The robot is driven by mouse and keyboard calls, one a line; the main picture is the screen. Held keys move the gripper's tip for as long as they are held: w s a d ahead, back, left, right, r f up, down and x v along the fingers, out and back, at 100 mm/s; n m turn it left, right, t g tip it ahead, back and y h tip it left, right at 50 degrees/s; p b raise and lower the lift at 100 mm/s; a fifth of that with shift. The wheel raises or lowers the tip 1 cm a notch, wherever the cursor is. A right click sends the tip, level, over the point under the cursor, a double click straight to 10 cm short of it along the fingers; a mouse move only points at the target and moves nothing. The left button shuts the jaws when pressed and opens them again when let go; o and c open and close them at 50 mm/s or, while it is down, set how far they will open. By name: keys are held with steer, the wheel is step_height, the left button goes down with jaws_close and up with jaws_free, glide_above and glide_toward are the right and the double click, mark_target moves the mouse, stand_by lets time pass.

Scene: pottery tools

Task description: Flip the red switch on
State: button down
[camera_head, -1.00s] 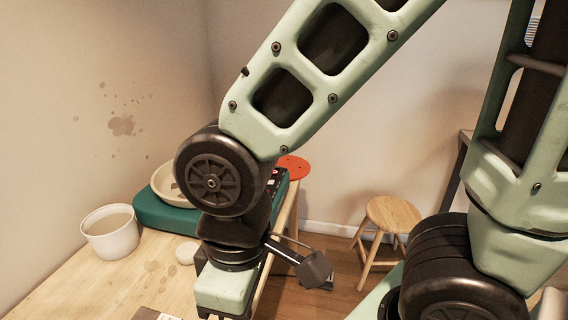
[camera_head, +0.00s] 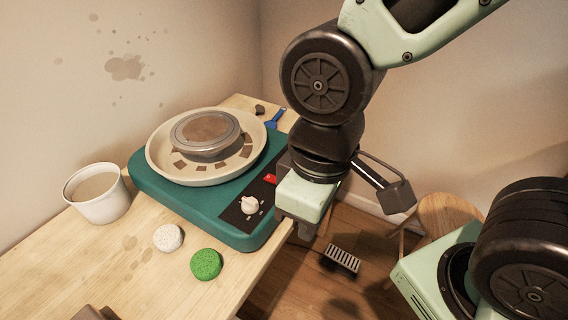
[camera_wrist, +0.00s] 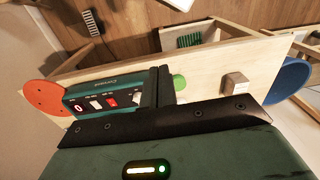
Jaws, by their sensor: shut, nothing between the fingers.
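The small red switch (camera_head: 270,178) is on the dark control panel of the teal pottery wheel (camera_head: 160,190), just beyond the white knob (camera_head: 250,204). The wrist view shows the red switch (camera_wrist: 112,101) on the panel, beside a white switch (camera_wrist: 96,104). I cannot tell its on or off position. My gripper (camera_wrist: 160,84) is shut and empty, with its dark fingers to the right of the red switch in that view, apart from it in the picture. In the head view my wrist hangs over the wheel's right edge and hides part of the panel; the fingertips are not clear.
A tan basin (camera_head: 160,168) surrounds the wheel head. A white bucket (camera_head: 97,195), a white sponge (camera_head: 168,237) and a green sponge (camera_head: 206,264) stand on the wooden table. A red stool (camera_wrist: 47,98) and a blue round seat (camera_wrist: 288,76) show in the wrist view.

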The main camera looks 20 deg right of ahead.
steer(key=shift+a, duration=0.1)
steer(key=n+g+h+p, duration=0.1)
steer(key=n+p, duration=0.3)
steer(key=n, duration=1.4)
glide_above(273, 178)
steer(key=f, duration=0.3)
steer(key=shift+w+a+f, duration=0.2)
steer(key=shift+w, duration=0.05)
steer(key=f, duration=0.4)
steer(key=s+f, duration=0.1)
steer(key=f, duration=0.4)
steer(key=d+f+p, duration=0.1)
steer(key=f, duration=0.4)
steer(key=shift+s, duration=0.25)
